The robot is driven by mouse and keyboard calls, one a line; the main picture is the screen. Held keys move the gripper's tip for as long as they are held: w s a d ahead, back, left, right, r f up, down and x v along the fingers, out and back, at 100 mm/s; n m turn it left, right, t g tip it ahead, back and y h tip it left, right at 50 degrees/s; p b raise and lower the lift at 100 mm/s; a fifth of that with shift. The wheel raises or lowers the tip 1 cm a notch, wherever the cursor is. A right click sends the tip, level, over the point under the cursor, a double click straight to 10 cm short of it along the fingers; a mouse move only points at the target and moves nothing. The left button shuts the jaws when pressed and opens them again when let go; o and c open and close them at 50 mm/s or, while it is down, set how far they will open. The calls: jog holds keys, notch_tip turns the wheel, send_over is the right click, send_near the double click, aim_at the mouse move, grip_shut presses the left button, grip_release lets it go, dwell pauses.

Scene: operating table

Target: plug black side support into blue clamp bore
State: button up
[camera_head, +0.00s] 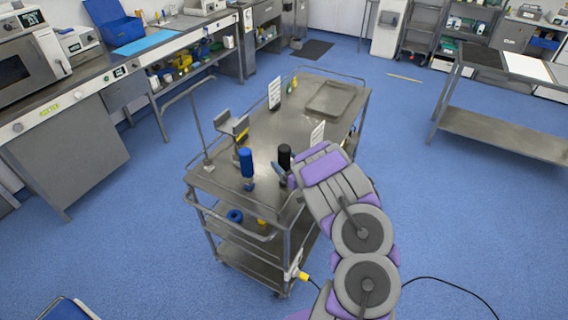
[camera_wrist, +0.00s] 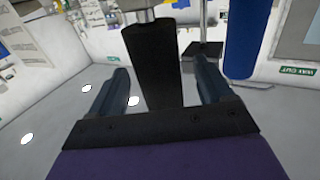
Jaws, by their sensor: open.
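The black side support (camera_head: 284,156) stands upright near the front right of the steel cart top. In the wrist view the black side support (camera_wrist: 153,62) lies between my two fingers, with a gap on each side and a metal rod at its upper end. My gripper (camera_head: 281,172) is open beside it; the fingers also show in the wrist view (camera_wrist: 162,75). A blue cylindrical piece (camera_head: 246,163) stands to the left on the cart and shows at the upper right in the wrist view (camera_wrist: 241,38). I cannot tell whether it is the blue clamp; no bore is visible.
The steel cart (camera_head: 262,135) also carries a grey bracket (camera_head: 232,124), white cards (camera_head: 274,93) and a shallow tray (camera_head: 330,98) at the back. A blue ring (camera_head: 235,215) is on a lower shelf.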

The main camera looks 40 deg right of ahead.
aim_at(282, 148)
jog(key=w, duration=0.3)
jog(key=shift+w+d, duration=0.25)
jog(key=c, duration=1.1)
jog(key=shift+c, duration=0.2)
jog(key=shift+r, duration=0.55)
notch_tip(282, 148, up, 3)
jog(key=shift+f+p, duration=0.15)
jog(key=shift+p, duration=0.15)
jog(key=s+a+r, duration=0.1)
jog(key=s+a, duration=0.2)
jog(key=s, duration=1.2)
jog(key=shift+s, duration=0.4)
